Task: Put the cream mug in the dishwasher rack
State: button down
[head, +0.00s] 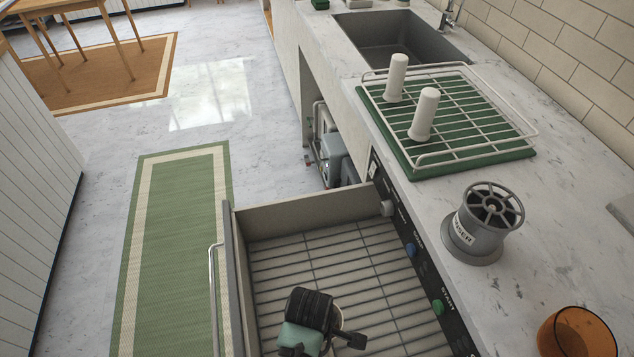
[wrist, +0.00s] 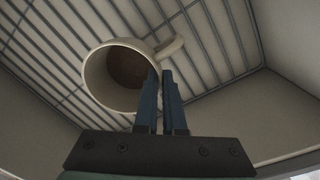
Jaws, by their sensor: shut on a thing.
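The cream mug (wrist: 94,78) shows in the wrist view, its open mouth and brown inside facing the camera, its handle (wrist: 170,46) toward the upper right. My gripper (wrist: 161,74) is shut on the mug at its side below the handle; whether it pinches rim or wall is unclear. The dishwasher rack (head: 285,262), a pulled-out drawer with a wire grid, lies below. In the head view my gripper (head: 326,328) is over the front part of this rack and hides most of the mug. I cannot tell if the mug touches the wires.
The rack's visible wires are otherwise bare. On the counter to the right are a grey rinser (head: 478,235), an amber cup (head: 577,335) and a green drying tray (head: 470,165) with two white posts. The rack's far wall (head: 300,212) and left side with its handle bound the space.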

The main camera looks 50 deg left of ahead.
jog(key=shift+f, duration=1.65)
jog(key=shift+f+b, duration=0.1)
jog(key=shift+b, duration=0.2)
jog(key=c, duration=1)
grip_release()
notch_tip(320, 180, up, 12)
jog(key=p, duration=0.2)
jog(key=shift+s+d, duration=0.15)
jog(key=shift+s, duration=0.15)
